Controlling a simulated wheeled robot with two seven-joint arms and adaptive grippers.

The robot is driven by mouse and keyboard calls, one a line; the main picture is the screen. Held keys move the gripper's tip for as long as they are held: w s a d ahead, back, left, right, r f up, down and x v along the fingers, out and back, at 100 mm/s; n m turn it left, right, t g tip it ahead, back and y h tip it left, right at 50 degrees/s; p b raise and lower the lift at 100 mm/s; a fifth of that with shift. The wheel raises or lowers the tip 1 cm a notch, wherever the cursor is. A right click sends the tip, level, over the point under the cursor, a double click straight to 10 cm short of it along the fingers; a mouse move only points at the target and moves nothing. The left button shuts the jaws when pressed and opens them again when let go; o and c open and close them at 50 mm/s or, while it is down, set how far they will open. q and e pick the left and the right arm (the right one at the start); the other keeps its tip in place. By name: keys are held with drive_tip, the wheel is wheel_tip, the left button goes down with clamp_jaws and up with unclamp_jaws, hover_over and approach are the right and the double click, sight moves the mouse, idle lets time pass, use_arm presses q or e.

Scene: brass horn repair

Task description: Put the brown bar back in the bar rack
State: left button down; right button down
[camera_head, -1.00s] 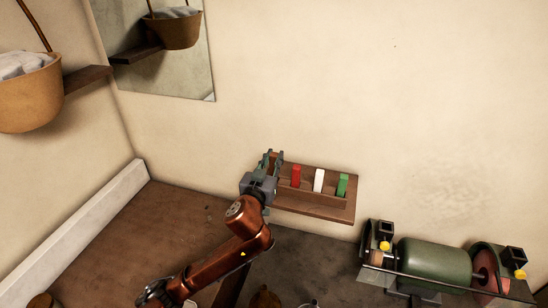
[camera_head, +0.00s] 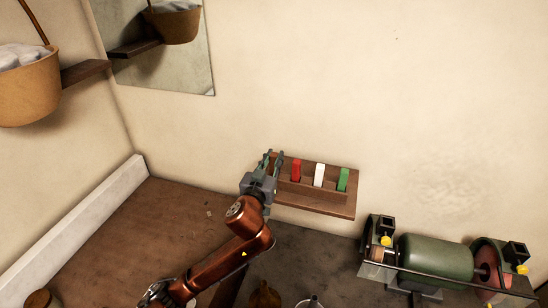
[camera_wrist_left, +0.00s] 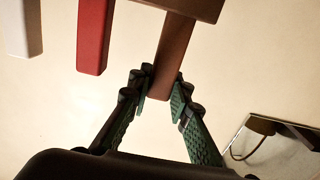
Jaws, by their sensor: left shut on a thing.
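The bar rack (camera_head: 315,207) is a brown wooden shelf on the wall. A red bar (camera_head: 297,171), a white bar (camera_head: 319,175) and a green bar (camera_head: 343,179) stand upright in it. My left gripper (camera_head: 273,156) is at the rack's left end, left of the red bar. In the left wrist view it is shut on the end of the brown bar (camera_wrist_left: 172,60), between its green ridged fingers. A wooden piece crosses the bar's other end at the top edge there. I cannot tell whether the bar is fully seated. My right gripper is not in view.
A green grinding machine (camera_head: 435,262) stands on the bench at the right. A hanging basket (camera_head: 30,92) and a mirror (camera_head: 160,60) are at the upper left. The brown bench top (camera_head: 130,225) left of my arm is mostly clear.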

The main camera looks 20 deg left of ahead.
use_arm(q)
drive_tip(key=shift+f, duration=0.45)
drive_tip(key=c, duration=1.7)
unclamp_jaws()
drive_tip(key=s, duration=1.2)
drive_tip(key=shift+a, duration=0.2)
